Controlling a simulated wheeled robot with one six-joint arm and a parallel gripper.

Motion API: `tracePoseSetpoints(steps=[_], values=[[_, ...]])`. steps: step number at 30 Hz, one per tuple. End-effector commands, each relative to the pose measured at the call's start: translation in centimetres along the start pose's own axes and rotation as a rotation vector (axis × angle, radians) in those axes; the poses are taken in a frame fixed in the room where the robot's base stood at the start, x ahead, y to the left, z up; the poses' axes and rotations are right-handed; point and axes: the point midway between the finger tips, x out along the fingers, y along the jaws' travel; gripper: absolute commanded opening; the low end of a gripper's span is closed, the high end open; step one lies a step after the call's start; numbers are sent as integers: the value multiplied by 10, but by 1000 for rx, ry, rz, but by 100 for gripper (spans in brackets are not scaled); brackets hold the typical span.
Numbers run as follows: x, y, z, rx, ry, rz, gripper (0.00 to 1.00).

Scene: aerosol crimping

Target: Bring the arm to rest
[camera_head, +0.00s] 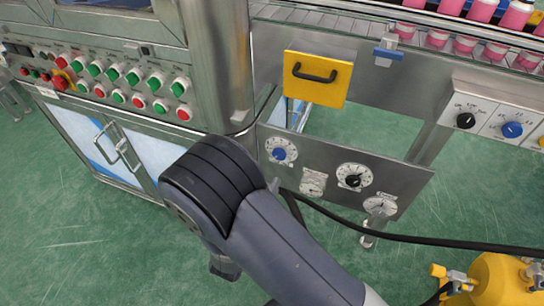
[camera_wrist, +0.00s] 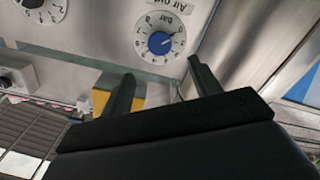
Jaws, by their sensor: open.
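My gripper (camera_wrist: 160,68) is open and shows in the wrist view as two dark, separated fingers with nothing between them. A white dial with a blue knob (camera_wrist: 159,43), marked "Bar", lies beyond the fingertips; the gap to it is hard to judge. My arm crosses the lower middle of the head view, bent in front of the machine. In that view the arm hides most of the gripper, and its jaws cannot be made out.
A metal dial panel (camera_head: 334,174) hangs under a yellow plate with a black handle (camera_head: 318,79). A button cabinet (camera_head: 110,85) stands left. Pink cans (camera_head: 480,14) line the conveyor top right. A black hose (camera_head: 430,240) runs right towards a yellow tank (camera_head: 500,280). Green floor lies open lower left.

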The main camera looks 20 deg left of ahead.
Motion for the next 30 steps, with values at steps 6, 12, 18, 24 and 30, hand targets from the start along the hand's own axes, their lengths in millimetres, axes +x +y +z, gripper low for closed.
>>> tracePoseSetpoints(steps=[6,12,18,24,30], values=[[19,0,1,3,-1,4,59],[53,1,1,3,-2,5,59],[85,0,1,3,-1,4,59],[103,0,0,1,0,2,59],[107,0,0,4,1,0,59]])
